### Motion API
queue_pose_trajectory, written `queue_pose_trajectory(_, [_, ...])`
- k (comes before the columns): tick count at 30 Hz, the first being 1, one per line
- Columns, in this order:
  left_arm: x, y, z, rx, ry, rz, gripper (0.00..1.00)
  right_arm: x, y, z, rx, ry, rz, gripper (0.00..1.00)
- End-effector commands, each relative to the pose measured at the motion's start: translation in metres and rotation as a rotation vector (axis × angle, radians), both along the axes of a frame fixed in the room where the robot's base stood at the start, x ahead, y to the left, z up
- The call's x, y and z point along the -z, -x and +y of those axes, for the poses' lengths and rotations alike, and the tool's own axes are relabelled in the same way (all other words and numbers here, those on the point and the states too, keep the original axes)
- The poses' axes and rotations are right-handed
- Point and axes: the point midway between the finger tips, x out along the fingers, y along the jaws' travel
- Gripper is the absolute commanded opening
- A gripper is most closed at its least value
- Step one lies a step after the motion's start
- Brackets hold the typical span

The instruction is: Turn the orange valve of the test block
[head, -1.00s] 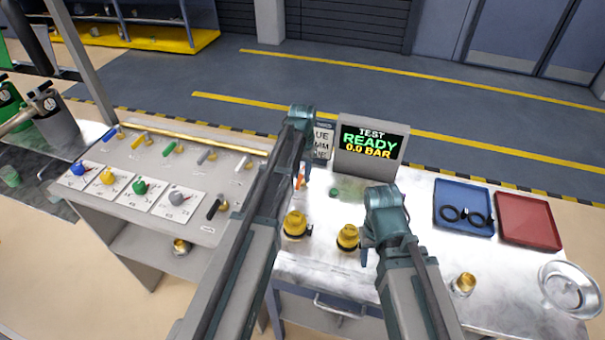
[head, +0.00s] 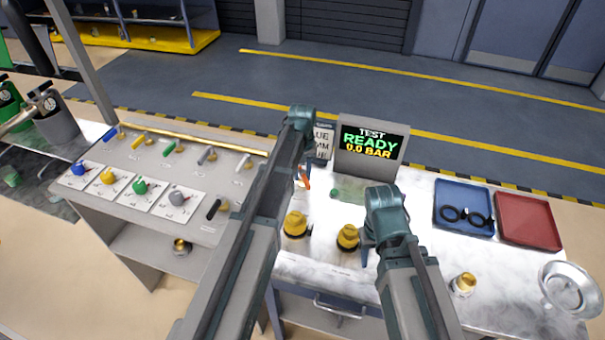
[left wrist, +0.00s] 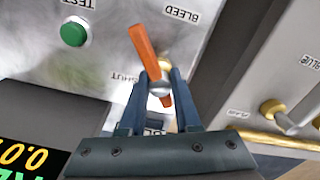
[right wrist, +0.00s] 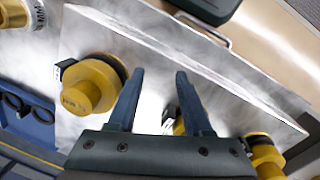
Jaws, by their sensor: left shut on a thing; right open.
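The orange valve (head: 306,181) is a flat lever on the top of the test block (head: 352,186), partly hidden by my left arm in the head view. In the left wrist view the lever (left wrist: 144,50) stands slanted on its pivot, near the labels BLEED and SHUT. My left gripper (left wrist: 160,82) is shut on the valve, with a finger on each side of it. A green button (left wrist: 74,33) labelled TEST sits beside it. My right gripper (right wrist: 160,80) is open and empty above the bench, near a yellow-capped part (head: 348,237).
A screen (head: 370,145) reads TEST READY 0.0 BAR. Another yellow-capped part (head: 295,224) stands by my left arm. A blue tray (head: 463,190) with black rings, a red tray (head: 527,205) and a metal bowl (head: 568,288) are at right. A panel of colored valves (head: 160,180) is at left.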

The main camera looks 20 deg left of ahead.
Motion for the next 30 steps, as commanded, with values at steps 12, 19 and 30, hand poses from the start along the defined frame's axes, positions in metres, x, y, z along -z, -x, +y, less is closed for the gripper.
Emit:
queue_pose_trajectory(12, [0.0001, 0.0004, 0.0007, -0.397, 0.0, 0.0, 0.0, 0.0001, 0.0, 0.0, 0.0, 0.0, 0.0, 0.5])
queue_pose_trajectory(19, [0.0001, 0.0007, 0.0009, -0.605, 0.0, 0.0, 0.0, 0.0001, 0.0, 0.0, 0.0, 0.0, 0.0, 0.5])
queue_pose_trajectory(30, [0.0001, 0.0011, 0.001, -0.852, 0.0, 0.0, 0.0, 0.0001, 0.0, 0.0, 0.0, 0.0, 0.0, 0.5])
